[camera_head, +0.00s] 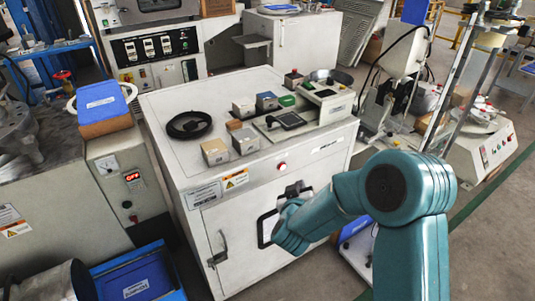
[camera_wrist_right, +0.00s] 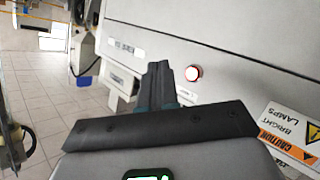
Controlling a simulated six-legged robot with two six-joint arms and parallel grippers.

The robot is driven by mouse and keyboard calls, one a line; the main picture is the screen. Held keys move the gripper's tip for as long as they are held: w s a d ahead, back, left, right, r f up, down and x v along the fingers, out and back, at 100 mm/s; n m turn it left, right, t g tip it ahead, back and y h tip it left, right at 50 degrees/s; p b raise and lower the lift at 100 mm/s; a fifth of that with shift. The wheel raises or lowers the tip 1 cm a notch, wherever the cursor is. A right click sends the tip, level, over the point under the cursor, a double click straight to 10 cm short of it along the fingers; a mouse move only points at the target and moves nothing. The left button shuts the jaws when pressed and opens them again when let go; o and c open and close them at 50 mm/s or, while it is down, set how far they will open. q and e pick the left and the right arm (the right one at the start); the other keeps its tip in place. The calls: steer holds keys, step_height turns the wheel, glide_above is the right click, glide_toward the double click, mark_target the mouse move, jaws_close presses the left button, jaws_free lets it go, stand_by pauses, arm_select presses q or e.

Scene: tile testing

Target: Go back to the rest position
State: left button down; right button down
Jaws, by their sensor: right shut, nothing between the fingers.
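My right arm is teal and comes in from the lower right of the head view. Its gripper (camera_head: 298,190) is at the front face of the white cabinet (camera_head: 250,205), below the red button (camera_head: 282,166). In the right wrist view the dark fingers of my right gripper (camera_wrist_right: 172,80) are together with nothing between them. The red button (camera_wrist_right: 194,73) shows just right of the fingertips there. I cannot tell whether the gripper touches the cabinet. My left gripper is not in view.
The cabinet top holds a black ring (camera_head: 189,125), several small blocks, a scale (camera_head: 326,98) and a metal bowl (camera_head: 331,77). A dark door handle (camera_head: 217,250) is on the front. A blue crate (camera_head: 138,276) stands lower left. Open floor (camera_head: 500,230) lies at the right.

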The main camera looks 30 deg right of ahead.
steer(key=s+a+f+n+g+y, duration=0.1)
steer(key=s+a+f+n+y, duration=0.2)
steer(key=f, duration=0.8)
steer(key=s+a+f+g+y, duration=0.6)
steer(key=s+a+f+y, duration=0.2)
steer(key=s+a+f, duration=0.65)
steer(key=s+a+m+g+y, duration=0.2)
steer(key=s+a+g, duration=0.3)
steer(key=s, duration=0.4)
step_height(320, 180, up, 22)
steer(key=t+p, duration=0.1)
steer(key=p, duration=2)
steer(key=shift+w+a+f+m+p, duration=0.2)
steer(key=shift+w+m+p, duration=0.1)
steer(key=shift+w+m, duration=0.1)
steer(key=shift+s, duration=0.1)
